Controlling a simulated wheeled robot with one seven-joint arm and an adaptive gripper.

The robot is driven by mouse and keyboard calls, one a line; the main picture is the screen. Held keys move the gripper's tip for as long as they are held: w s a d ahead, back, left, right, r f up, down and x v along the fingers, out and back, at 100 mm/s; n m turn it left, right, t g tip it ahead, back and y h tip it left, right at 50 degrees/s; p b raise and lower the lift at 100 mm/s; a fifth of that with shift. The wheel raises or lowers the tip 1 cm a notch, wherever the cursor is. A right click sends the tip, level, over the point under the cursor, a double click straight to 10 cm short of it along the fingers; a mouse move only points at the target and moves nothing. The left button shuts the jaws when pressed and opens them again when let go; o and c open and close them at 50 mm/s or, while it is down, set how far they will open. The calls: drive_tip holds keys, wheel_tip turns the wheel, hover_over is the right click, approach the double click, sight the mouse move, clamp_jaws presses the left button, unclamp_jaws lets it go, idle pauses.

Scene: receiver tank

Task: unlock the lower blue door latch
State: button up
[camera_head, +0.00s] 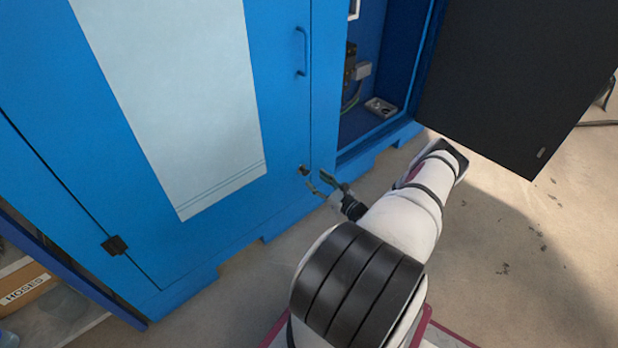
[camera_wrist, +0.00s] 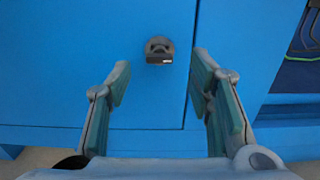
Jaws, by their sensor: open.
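The lower latch (camera_head: 304,170) is a small dark fitting near the bottom right corner of the blue door (camera_head: 285,100). In the wrist view the latch (camera_wrist: 159,50) shows as a round grey base with a dark bar lying level across it. My gripper (camera_head: 318,184) is open and empty, just in front of the latch and a little below it in the head view. In the wrist view its two greenish fingers (camera_wrist: 158,74) stand to the left and right of the latch, apart from it. The gap in depth is hard to judge.
A blue handle (camera_head: 301,52) sits higher on the door, beside a pale panel (camera_head: 180,100). To the right is an open compartment (camera_head: 370,85) with a dark door (camera_head: 520,80) swung out near my arm. A HOSES box (camera_head: 25,287) lies at the lower left.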

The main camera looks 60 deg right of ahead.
sight(308, 173)
drive_tip(key=shift+b+x, duration=0.65)
drive_tip(key=shift+x, duration=1.9)
clamp_jaws()
